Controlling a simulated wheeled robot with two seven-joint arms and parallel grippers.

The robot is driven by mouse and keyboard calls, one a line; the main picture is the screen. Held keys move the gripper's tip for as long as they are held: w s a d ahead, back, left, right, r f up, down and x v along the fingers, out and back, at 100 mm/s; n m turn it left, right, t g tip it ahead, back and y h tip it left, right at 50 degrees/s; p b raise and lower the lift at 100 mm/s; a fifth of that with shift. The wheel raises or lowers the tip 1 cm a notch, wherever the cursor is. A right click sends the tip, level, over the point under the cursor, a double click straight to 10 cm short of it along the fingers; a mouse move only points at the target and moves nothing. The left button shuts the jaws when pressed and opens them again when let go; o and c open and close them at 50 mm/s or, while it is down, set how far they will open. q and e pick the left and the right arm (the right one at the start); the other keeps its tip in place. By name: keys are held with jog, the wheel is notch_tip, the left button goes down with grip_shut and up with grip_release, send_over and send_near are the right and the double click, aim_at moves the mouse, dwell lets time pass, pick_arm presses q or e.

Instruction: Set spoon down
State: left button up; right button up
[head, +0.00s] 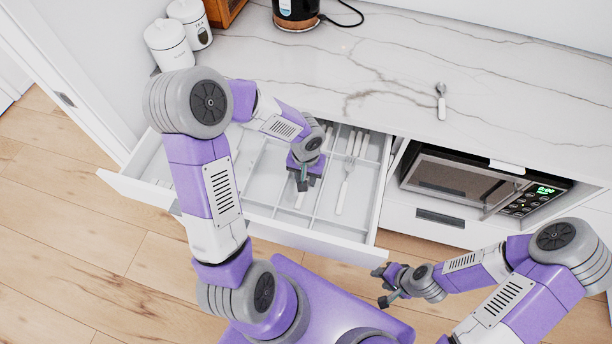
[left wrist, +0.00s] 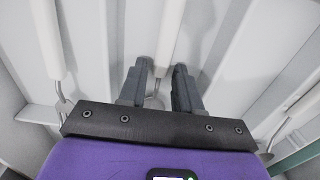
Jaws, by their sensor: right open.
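A small spoon (head: 441,101) with a metal bowl and pale handle lies on the marble counter, above the microwave, apart from both grippers. My left gripper (head: 303,184) is over the open cutlery drawer (head: 283,233). In the left wrist view its two fingers (left wrist: 158,88) stand apart, with a pale-handled utensil (left wrist: 167,40) showing between and beyond them; its far end is partly hidden. The fingers do not look closed on it. My right gripper (head: 385,286) is open and empty, low in front of the drawer's right corner.
A fork (head: 346,185) and other utensils lie in the drawer's divided compartments. A microwave (head: 457,184) sits under the counter at right. White canisters (head: 169,45) and a black kettle (head: 296,12) stand at the back. The counter around the spoon is clear.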

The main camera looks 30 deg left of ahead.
pick_arm(q)
jog(key=shift+o, duration=0.6)
jog(key=shift+r, duration=0.2)
notch_tip(320, 180, up, 12)
jog(key=p, duration=0.4)
